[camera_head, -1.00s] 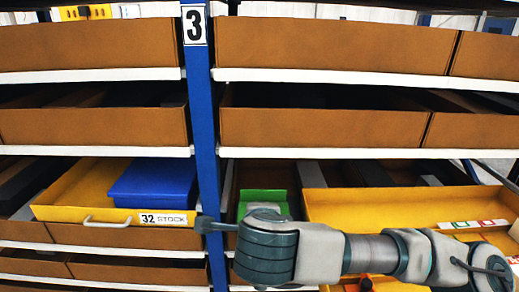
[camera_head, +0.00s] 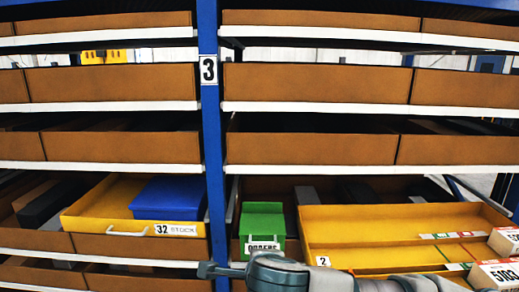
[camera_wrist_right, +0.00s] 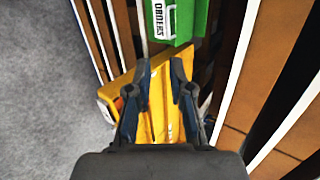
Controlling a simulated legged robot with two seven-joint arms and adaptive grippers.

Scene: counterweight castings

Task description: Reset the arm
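My right arm (camera_head: 275,273) crosses the bottom of the head view, partly cut off by the lower edge. Its gripper (camera_head: 207,270) points left, in front of the blue rack post. In the right wrist view the right gripper (camera_wrist_right: 160,75) has its two dark fingers apart, with nothing between them that I can see held. A yellow tray (camera_wrist_right: 158,110) shows beyond and between the fingers. My left gripper is not in view.
A rack with a blue post (camera_head: 214,150) and brown boxes (camera_head: 315,85) on white shelves fills the view. A green bin (camera_head: 262,220), a large yellow tray (camera_head: 390,222) and a yellow drawer (camera_head: 85,215) holding a blue box (camera_head: 168,197) sit low. Grey floor (camera_wrist_right: 40,90) lies clear.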

